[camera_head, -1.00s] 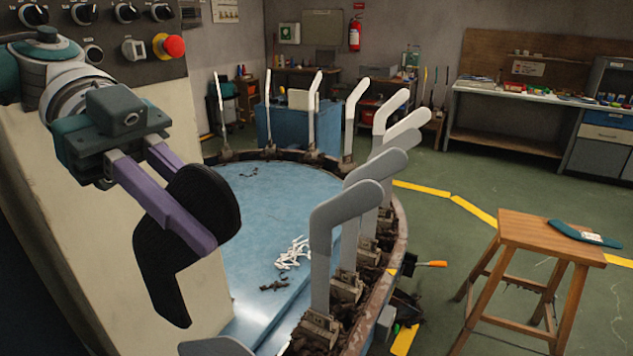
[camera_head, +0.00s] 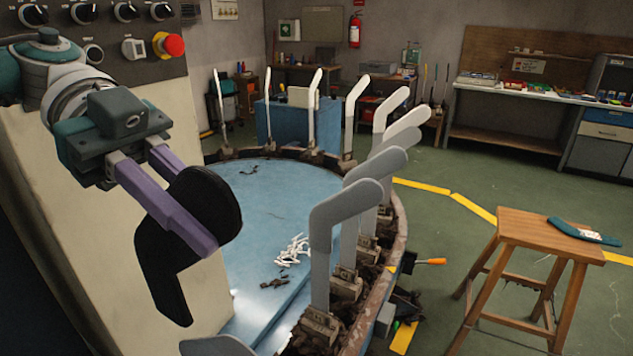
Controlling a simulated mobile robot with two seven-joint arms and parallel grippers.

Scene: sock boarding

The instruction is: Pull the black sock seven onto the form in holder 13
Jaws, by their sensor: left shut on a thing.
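My left gripper (camera_head: 192,222) comes in from the left with its purple fingers shut on a black sock (camera_head: 162,265). The sock hangs in the air, toe part up at the right and leg part down. It is left of the ring of upright forms and apart from them. The nearest full form (camera_head: 343,207) is grey and stands in a holder (camera_head: 318,327) on the ring's right side. Several more grey and white forms stand behind it. I cannot read any holder number, so I cannot tell which is holder 13. My right gripper is not in view.
The blue round table (camera_head: 262,200) inside the ring bears white clips (camera_head: 293,250) and dark scraps. A form's top (camera_head: 217,346) shows at the bottom edge. A machine panel is behind my left arm.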

